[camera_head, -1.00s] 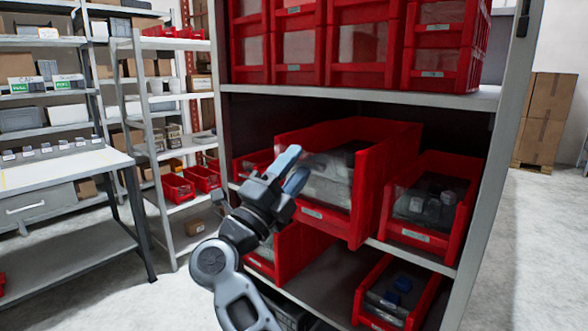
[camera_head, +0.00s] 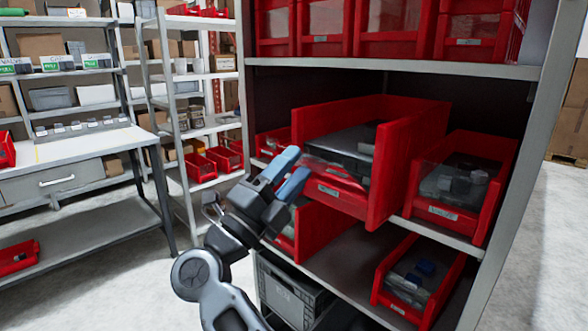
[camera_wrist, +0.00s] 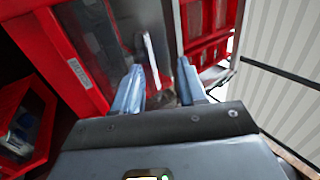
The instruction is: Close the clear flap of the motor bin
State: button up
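Dark grey contents show inside. A clear flap panel (camera_head: 318,158) seems to sit at its front, tilted; its exact angle is hard to tell. My gripper (camera_head: 292,168) is at the bin's front left corner. In the wrist view my gripper (camera_wrist: 160,72) has its two blue-grey fingers apart, with a thin pale edge between them. I cannot tell whether they touch it.
A smaller red bin (camera_head: 490,215) stands to the right on the same shelf. Another red bin (camera_head: 440,300) is on the lower shelf (camera_head: 345,275). Red bins (camera_head: 395,30) fill the shelf above.

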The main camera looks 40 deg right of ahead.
jog(key=a+f+b, duration=0.6)
jog(key=shift+f, duration=0.4)
dwell(0.7)
jog(key=shift+s+b, duration=0.1)
jog(key=shift+b, duration=0.25)
jog(key=shift+d, duration=0.1)
